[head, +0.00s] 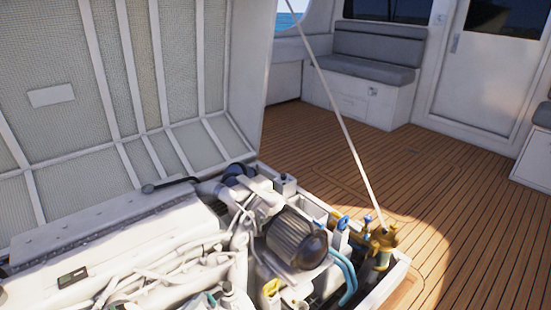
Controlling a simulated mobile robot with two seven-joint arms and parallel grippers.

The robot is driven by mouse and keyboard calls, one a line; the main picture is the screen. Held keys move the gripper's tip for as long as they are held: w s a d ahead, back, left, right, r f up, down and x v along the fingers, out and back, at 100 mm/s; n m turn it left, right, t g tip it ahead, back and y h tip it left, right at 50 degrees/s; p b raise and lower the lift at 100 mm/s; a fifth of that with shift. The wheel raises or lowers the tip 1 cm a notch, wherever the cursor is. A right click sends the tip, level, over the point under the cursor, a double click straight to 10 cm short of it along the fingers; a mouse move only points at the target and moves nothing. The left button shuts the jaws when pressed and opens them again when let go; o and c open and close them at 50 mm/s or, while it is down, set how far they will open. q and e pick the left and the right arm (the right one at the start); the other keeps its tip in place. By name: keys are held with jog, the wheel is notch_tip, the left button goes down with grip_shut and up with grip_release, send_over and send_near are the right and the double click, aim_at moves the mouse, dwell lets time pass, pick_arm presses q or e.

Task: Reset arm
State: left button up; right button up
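No gripper and no part of either arm shows clearly in the head view. The engine (150,250) fills the lower left, a white block with pipes and hoses along its top. A dark ribbed cylinder (296,238) sits at its right end. A brass fitting (381,243) stands at the right corner of the hatch opening, with blue hoses (345,272) beside it. A yellow part (271,287) shows low in the middle.
The hatch lid (130,110) stands raised behind the engine, and a thin pole (343,115) slants up from near the brass fitting. The wooden deck (460,210) is clear to the right. A grey cushioned bench (368,68) and a white door (490,75) stand at the back.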

pick_arm(q)
jog(key=s+a+f+n+g+y+p, duration=0.1)
jog(key=s+a+n+g+y+p, duration=0.1)
jog(key=s+n, duration=0.4)
jog(key=s+a+f+n+g+y+p, duration=0.1)
jog(key=s+a+n+g+y+p, duration=0.1)
jog(key=s+n, duration=0.4)
jog(key=shift+s+a+f+g+y+p, duration=0.3)
jog(key=shift+s+a+y+p, duration=0.25)
jog(key=shift+a, duration=0.7)
jog(key=shift+w, duration=0.15)
jog(key=c, duration=0.7)
jog(key=shift+a, duration=0.1)
jog(key=shift+c, duration=0.3)
pick_arm(e)
jog(key=r, duration=0.1)
jog(key=d+r, duration=0.1)
jog(key=s+r, duration=0.1)
jog(key=shift+d+r+h, duration=0.15)
jog(key=shift+r+h, duration=0.05)
jog(key=shift+h, duration=0.1)
